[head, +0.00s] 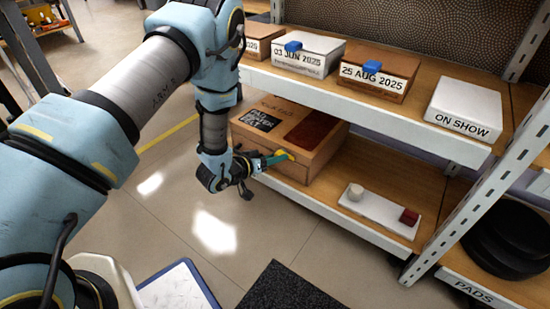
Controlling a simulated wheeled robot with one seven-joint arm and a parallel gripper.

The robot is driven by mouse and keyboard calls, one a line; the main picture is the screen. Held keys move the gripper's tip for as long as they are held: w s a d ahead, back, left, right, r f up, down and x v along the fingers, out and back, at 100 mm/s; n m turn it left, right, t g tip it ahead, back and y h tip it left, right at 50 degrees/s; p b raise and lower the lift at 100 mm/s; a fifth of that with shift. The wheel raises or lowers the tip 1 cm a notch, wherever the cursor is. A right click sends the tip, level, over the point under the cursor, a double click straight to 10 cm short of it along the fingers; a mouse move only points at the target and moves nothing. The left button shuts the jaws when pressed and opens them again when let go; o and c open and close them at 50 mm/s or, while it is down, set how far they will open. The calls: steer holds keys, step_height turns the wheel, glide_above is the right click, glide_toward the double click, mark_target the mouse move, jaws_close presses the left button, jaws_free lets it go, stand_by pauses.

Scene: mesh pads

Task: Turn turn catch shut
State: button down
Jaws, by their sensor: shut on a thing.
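A tan wooden box (316,166) stands at the left end of the lower shelf, with a dark label and a reddish-brown panel on its top. A small yellow turn catch (290,153) shows at the upper edge of the box's front. My gripper (276,158) reaches in from the left at that edge and is shut on the catch. The fingers hide part of the catch, so its exact angle is hard to tell.
A white tray (382,213) with a pale round piece (356,192) and a dark red block (409,216) lies right of the box. The upper shelf (365,102) overhangs, carrying dated boxes (380,82) and a white ON SHOW block (465,110). A perforated upright (484,158) stands right.

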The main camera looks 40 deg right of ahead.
stand_by(0.4)
steer(key=shift+s+f+m+t+y+p, duration=0.15)
steer(key=shift+m+t+p, duration=0.35)
steer(key=shift+m+t, duration=1.15)
steer(key=shift+s+r+m+t+y+p, duration=0.15)
steer(key=shift+m+t+p, duration=0.6)
steer(key=shift+m, duration=1.45)
steer(key=shift+s+f+m+t+y+p, duration=0.1)
steer(key=shift+m+t+y+p, duration=0.15)
steer(key=shift+m+t, duration=1.5)
steer(key=shift+w+m+g, duration=0.15)
steer(key=shift+m+g, duration=0.1)
steer(key=shift+m, duration=0.05)
steer(key=shift+c, duration=2.2)
jaws_free()
